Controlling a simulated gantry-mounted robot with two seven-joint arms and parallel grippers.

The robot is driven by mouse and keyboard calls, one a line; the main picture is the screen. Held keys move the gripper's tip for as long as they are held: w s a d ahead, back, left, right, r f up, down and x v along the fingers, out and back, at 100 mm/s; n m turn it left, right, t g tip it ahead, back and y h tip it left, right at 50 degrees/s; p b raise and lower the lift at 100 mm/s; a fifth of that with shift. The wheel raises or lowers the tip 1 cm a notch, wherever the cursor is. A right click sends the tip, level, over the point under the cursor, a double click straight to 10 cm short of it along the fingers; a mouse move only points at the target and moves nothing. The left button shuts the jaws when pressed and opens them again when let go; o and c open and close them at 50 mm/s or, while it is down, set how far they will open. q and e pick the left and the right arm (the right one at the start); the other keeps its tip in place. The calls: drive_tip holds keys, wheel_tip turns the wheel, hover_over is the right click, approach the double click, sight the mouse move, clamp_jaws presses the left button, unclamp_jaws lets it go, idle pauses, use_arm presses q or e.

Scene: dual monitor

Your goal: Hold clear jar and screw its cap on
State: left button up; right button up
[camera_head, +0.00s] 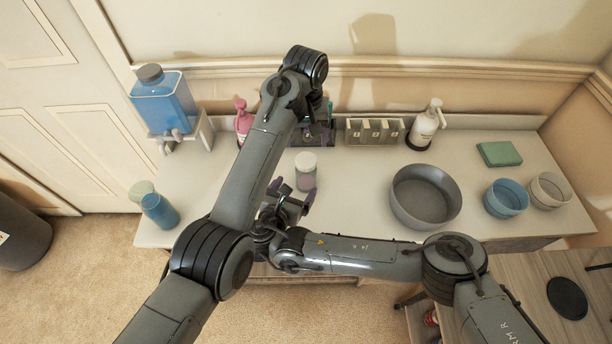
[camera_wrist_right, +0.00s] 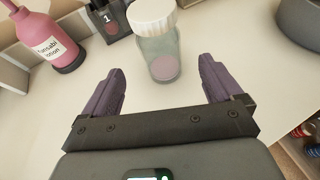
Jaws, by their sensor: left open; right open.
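The clear jar (camera_head: 306,182) stands upright on the white table, with some pink content low inside. Its white cap (camera_head: 306,161) sits on top of the mouth; I cannot tell how tight it is. In the right wrist view the jar (camera_wrist_right: 158,60) and cap (camera_wrist_right: 150,14) are just beyond the fingertips. My right gripper (camera_head: 293,188) is open and empty, low in front of the jar, its purple fingers pointing toward it on either side.
A pink lotion bottle (camera_wrist_right: 47,40) and a grey numbered rack (camera_head: 375,132) stand at the back, with a white pump bottle (camera_head: 424,126). A grey bowl (camera_head: 424,205) is right of the jar.

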sight(306, 160)
drive_tip(key=x, duration=0.9)
drive_tip(key=c, duration=1.4)
use_arm(q)
drive_tip(key=shift+c, duration=1)
use_arm(e)
clamp_jaws()
use_arm(q)
drive_tip(key=n, duration=0.5)
drive_tip(key=shift+f, duration=0.1)
drive_tip(key=n, duration=0.4)
drive_tip(key=shift+f, duration=3.95)
